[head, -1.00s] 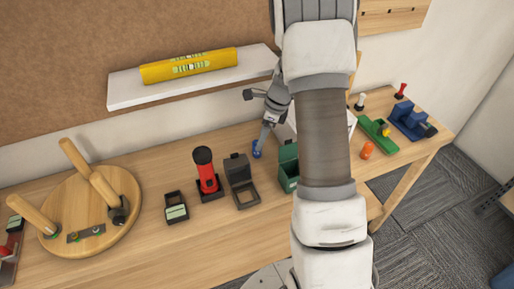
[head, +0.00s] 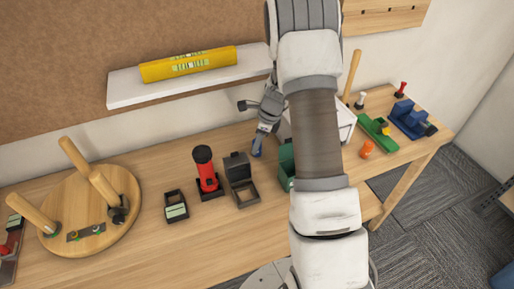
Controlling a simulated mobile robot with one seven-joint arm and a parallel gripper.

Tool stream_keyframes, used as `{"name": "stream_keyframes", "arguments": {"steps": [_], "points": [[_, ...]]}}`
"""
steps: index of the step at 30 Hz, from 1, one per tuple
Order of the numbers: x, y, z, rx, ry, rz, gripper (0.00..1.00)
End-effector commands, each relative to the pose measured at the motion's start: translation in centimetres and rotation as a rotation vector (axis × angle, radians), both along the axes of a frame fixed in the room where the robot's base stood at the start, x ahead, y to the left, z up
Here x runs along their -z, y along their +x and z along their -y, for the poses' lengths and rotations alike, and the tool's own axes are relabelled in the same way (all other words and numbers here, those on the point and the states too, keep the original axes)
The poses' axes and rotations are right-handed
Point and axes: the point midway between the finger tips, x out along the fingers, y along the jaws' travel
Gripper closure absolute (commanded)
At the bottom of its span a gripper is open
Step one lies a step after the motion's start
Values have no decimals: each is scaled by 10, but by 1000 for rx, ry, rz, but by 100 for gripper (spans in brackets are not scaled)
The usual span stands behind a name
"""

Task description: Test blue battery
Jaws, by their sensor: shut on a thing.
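My gripper (head: 258,143) is shut on the blue battery (head: 257,151), at the back of the workbench in the head view. Only a small blue part shows below the fingers, and I cannot tell whether it touches the bench. A small black device with a pale greenish screen (head: 176,211) sits on the bench to the left; it may be the battery tester. A dark open-lidded box (head: 239,168) stands between it and my gripper. My arm hides part of the bench to the right.
A red and black flashlight-like object (head: 206,170) stands upright left of the dark box. A green box (head: 286,165) is partly behind my arm. A round wooden stool (head: 75,245) lies legs-up at left. A white shelf (head: 125,92) with a yellow level overhangs the back. The front-middle bench is clear.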

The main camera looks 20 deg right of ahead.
Motion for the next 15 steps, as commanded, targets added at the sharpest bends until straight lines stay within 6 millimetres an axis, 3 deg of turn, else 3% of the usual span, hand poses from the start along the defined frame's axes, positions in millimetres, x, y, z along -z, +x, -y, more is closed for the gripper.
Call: {"name": "stream_keyframes", "arguments": {"steps": [1,3,15], "points": [[0,0,0,0,0,0,89],[0,0,0,0,0,0,100],[-2,0,0,0,-1,1,100]]}}
